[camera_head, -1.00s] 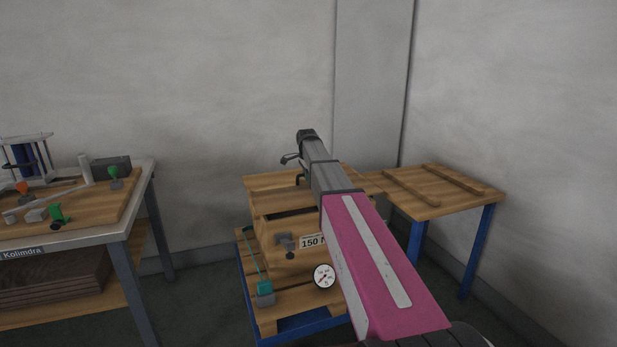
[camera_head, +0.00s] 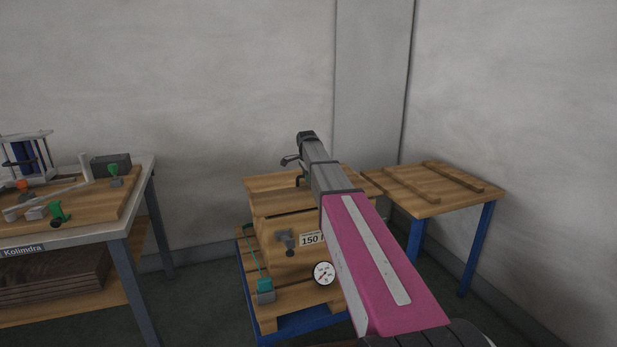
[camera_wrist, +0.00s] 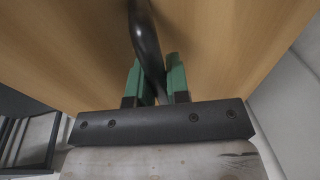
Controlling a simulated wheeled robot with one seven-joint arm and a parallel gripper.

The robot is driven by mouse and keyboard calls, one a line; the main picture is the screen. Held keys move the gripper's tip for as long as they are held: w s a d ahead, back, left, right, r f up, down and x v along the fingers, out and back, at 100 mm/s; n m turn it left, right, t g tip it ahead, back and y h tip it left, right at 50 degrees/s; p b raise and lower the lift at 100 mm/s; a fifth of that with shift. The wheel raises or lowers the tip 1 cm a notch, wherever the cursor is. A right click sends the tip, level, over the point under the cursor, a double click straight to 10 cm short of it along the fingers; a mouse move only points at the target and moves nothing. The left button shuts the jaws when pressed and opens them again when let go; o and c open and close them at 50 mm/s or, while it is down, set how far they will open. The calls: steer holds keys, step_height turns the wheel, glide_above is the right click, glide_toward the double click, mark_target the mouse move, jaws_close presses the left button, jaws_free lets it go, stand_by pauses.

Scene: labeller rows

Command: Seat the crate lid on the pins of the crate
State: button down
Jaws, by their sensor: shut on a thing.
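The crate (camera_head: 283,262) is a wooden box with a metal latch and a "150" label on its front. My gripper (camera_wrist: 156,78) has green fingers shut on the lid's dark curved handle (camera_wrist: 146,38). In the wrist view the lid's wooden face (camera_wrist: 225,50) fills the background. In the head view my arm hides the right part of lid and crate.
The crate stands on a wooden-topped blue stand (camera_head: 268,318) with a teal-and-grey clamp (camera_head: 265,291) at its left. A small table (camera_head: 432,190) with two battens is to the right. A cluttered workbench (camera_head: 140,172) stands at left. Walls are close behind.

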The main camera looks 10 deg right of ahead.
mark_target(308, 186)
steer(key=shift+f, duration=0.6)
steer(key=c, duration=1)
jaws_free()
steer(key=r, duration=0.3)
steer(key=s+r, duration=0.1)
steer(key=r, duration=0.6)
steer(key=shift+s+a+r, duration=0.3)
steer(key=shift+s+a, duration=0.05)
